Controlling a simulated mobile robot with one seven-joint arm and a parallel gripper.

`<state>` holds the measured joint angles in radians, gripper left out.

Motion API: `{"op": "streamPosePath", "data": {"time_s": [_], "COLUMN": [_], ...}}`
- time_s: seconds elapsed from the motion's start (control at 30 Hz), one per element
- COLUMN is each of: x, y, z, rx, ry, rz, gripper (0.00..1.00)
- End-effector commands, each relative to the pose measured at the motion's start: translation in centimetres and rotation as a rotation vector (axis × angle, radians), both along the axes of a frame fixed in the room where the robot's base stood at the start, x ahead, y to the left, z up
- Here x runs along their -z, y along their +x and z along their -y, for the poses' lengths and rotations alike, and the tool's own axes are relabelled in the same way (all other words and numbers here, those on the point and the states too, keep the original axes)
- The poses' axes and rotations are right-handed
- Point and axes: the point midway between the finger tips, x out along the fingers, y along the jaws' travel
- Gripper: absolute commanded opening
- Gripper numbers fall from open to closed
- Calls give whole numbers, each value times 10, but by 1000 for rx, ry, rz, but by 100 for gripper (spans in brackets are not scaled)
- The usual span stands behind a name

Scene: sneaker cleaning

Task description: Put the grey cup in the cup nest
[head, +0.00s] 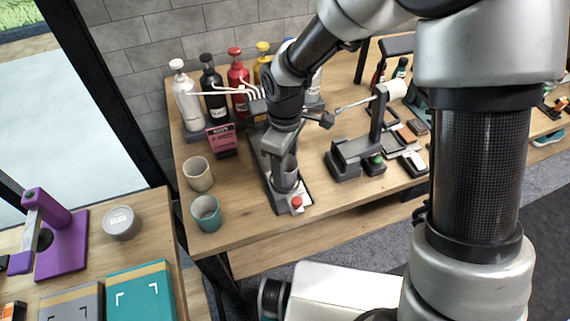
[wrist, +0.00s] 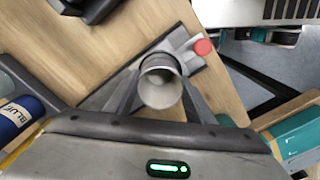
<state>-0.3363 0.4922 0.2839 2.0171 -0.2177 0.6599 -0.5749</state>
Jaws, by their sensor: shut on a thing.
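My gripper (head: 284,167) points down over the front part of the wooden table. It is shut on the grey cup (wrist: 160,84), with one finger on each side; the cup's round open mouth faces the wrist camera. In the head view the cup is mostly hidden by the fingers. Directly below and around it is a grey fixture with a red knob (head: 297,202), which looks like the cup nest; the knob also shows in the wrist view (wrist: 203,47), just beyond the cup. I cannot tell whether the cup's bottom touches the nest.
A beige cup (head: 198,174) and a teal cup (head: 206,213) stand to the left. Several bottles (head: 212,88) and a pink sign (head: 222,139) are behind. A grey stand (head: 360,152) is to the right. The front table edge is close.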

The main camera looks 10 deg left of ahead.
Motion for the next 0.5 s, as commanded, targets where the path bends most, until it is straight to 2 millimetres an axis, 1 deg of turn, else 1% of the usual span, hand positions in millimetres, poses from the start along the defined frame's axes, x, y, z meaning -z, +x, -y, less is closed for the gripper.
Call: {"op": "streamPosePath", "data": {"time_s": [0.1,0.13,0.2,0.23,0.5], "x": [5,3,3,3,2], "y": [0,0,0,0,0], "z": [0,0,0,0,0], "rx": [0,0,0,0,0], "ry": [0,0,0,0,0], "rz": [0,0,0,0,0], "gripper": [28,52,64,68,68]}}
